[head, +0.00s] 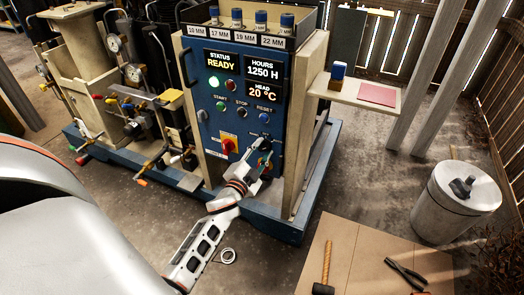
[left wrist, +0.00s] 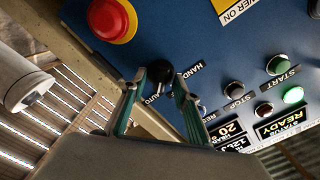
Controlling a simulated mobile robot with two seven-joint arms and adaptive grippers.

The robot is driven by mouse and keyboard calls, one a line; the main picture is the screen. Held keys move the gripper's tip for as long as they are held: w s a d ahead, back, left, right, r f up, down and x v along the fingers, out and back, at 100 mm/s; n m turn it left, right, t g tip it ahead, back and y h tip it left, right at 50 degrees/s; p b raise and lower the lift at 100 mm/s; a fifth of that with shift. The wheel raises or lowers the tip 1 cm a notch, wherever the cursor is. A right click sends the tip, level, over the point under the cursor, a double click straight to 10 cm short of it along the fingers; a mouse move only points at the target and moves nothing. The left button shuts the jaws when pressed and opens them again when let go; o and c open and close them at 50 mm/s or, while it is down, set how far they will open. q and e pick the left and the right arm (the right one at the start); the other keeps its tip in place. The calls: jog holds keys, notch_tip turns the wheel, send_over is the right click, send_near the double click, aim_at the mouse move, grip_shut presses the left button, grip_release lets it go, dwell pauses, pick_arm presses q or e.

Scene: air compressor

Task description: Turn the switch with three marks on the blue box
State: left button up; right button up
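The blue box (head: 235,110) stands upright with its panel facing me. The switch (left wrist: 160,71) is a black knob on that panel; the marks HAND and AUTO are readable beside it, and a third mark is not clear. In the left wrist view my left gripper (left wrist: 159,80) is open, with one finger on each side of the knob. A gap shows between each finger and the knob, though exact contact is hard to tell. In the head view my left gripper (head: 264,152) is at the panel's lower right and mostly hides the switch. My right gripper is not in view.
START, STOP and RESET buttons (head: 242,112) are above. A shelf (head: 350,93) juts out at right. A hammer (head: 325,268) and pliers (head: 405,272) lie on cardboard below.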

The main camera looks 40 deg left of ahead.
pick_arm(q)
jog(key=v, duration=1.2)
dwell(0.3)
